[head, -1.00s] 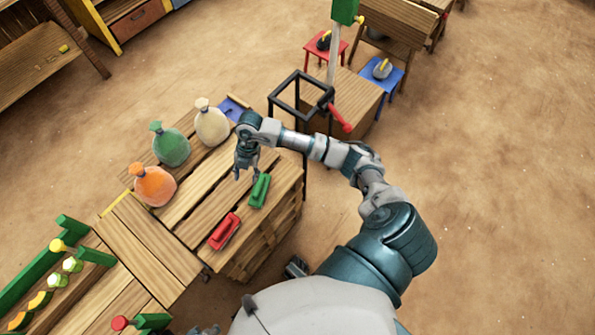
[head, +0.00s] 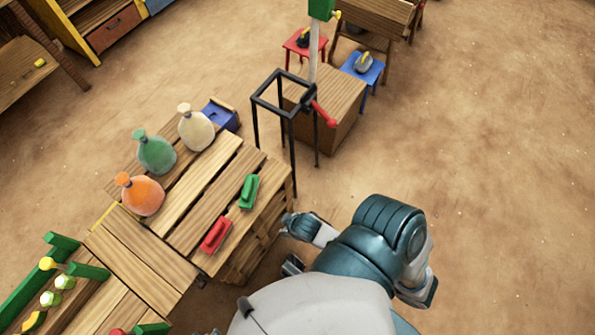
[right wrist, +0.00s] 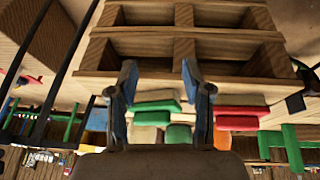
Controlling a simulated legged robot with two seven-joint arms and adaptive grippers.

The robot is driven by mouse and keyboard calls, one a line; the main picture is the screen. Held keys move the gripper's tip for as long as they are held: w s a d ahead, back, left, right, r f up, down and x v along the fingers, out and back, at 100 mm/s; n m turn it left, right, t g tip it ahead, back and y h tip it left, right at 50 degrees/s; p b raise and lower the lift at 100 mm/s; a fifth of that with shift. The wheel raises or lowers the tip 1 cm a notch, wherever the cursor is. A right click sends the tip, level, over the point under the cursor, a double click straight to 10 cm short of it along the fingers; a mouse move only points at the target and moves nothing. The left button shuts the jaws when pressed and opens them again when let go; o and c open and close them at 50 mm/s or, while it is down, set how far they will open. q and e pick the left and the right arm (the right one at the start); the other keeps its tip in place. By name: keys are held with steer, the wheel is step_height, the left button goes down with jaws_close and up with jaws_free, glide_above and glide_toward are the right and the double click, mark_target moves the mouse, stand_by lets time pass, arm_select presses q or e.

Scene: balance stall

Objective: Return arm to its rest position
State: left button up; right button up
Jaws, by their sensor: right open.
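My right arm (head: 385,235) is folded in close to my body, at the lower middle of the head view. It is off the slatted bench and to the right of it. My right gripper (right wrist: 158,95) shows in the right wrist view with its two fingers apart and nothing between them. Behind the fingers are the side of the wooden bench (right wrist: 180,45), the green block (right wrist: 157,107) and the red block (right wrist: 240,112), seen upside down. My left gripper cannot be made out in either view.
The slatted bench (head: 190,214) carries a green block (head: 249,191), a red block (head: 215,235), and orange (head: 141,194), green (head: 155,152) and cream (head: 196,127) bags. A black frame (head: 283,100) with a red handle (head: 323,114) stands beyond. Bare floor lies to the right.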

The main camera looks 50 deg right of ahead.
steer(key=s, duration=0.1)
steer(key=s+a+g, duration=0.1)
steer(key=s, duration=0.1)
steer(key=s+f+g, duration=0.1)
steer(key=s, duration=0.1)
steer(key=shift+s+a+y, duration=0.1)
steer(key=shift+a+y, duration=0.05)
steer(key=shift+y, duration=0.15)
arm_select(q)
steer(key=s+f+p, duration=0.4)
steer(key=f+p, duration=0.2)
steer(key=f, duration=1)
steer(key=shift+a+f+g+p, duration=0.2)
steer(key=shift+f+g+p, duration=0.1)
steer(key=shift+f+p, duration=0.05)
arm_select(e)
steer(key=s+f, duration=0.2)
steer(key=f, duration=0.6)
steer(key=s+f, duration=0.1)
steer(key=f, duration=0.7)
steer(key=shift+s+d+f+n+g, duration=0.2)
steer(key=shift+s+f+n+g, duration=0.1)
steer(key=shift+s+g, duration=0.1)
